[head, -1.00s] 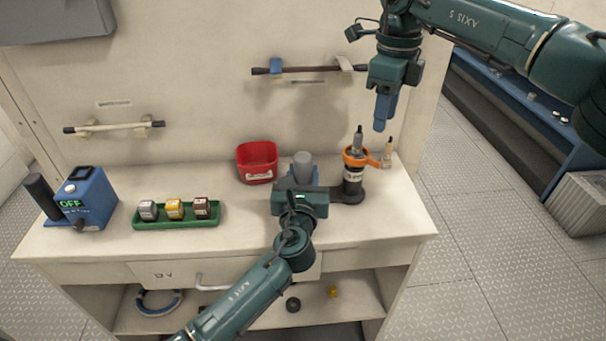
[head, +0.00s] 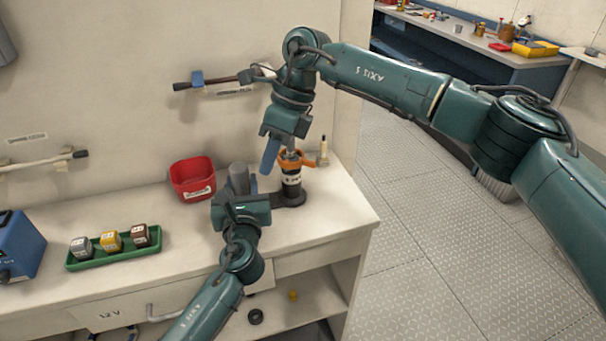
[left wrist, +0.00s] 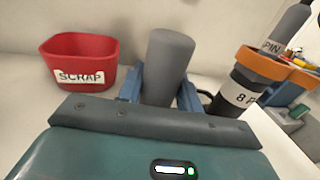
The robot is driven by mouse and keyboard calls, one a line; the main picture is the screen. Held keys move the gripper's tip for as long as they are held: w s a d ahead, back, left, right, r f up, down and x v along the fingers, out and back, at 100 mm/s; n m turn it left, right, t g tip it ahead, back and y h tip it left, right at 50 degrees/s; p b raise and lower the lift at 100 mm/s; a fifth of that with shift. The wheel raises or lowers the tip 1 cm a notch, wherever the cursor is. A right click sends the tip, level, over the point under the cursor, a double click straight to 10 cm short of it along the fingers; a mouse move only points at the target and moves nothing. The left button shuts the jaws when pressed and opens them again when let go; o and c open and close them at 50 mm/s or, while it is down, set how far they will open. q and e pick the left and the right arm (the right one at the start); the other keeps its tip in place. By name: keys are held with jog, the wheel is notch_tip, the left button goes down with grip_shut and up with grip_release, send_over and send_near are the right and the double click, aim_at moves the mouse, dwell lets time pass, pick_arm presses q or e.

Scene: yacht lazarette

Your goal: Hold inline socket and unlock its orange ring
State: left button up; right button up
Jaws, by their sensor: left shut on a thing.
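The inline socket (head: 291,189) is black with a white label and stands upright on a dark round base on the bench. An orange ring (head: 308,160) with a side tab sits around its top, and a grey plug rises from it. In the left wrist view the orange ring (left wrist: 276,65) and the labelled black body (left wrist: 236,96) show at the right. My left gripper (head: 239,190) is shut on a grey cylinder (left wrist: 168,62), left of the socket. My right gripper (head: 270,157) points down just left of the ring; contact and finger gap are unclear.
A red scrap bin (head: 193,182) stands behind and left of my left gripper. A green tray (head: 112,255) with three small blocks is farther left. A small pale fitting (head: 323,153) stands behind the socket. A bar (head: 215,82) is mounted on the wall. The bench's right front is clear.

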jog(key=s+a+y, duration=0.2)
jog(key=s+a+g+y, duration=0.1)
jog(key=s+a+y, duration=0.1)
jog(key=y, duration=0.1)
jog(key=shift+s+r, duration=0.2)
jog(key=shift+s, duration=0.2)
grip_shut()
notch_tip(320, 180, up, 3)
jog(key=s+m+y, duration=0.2)
jog(key=y, duration=0.3)
jog(key=d+f+m+t, duration=0.4)
jog(key=d+m+t, duration=0.4)
jog(key=m, duration=0.3)
jog(key=s+d+f+m+t+h, duration=0.1)
jog(key=d+f+m+t, duration=0.4)
jog(key=d+m+t, duration=0.2)
jog(key=d+m, duration=0.2)
jog(key=m, duration=0.2)
jog(key=shift+s+d+f+t+h, duration=0.3)
jog(key=shift+t, duration=0.1)
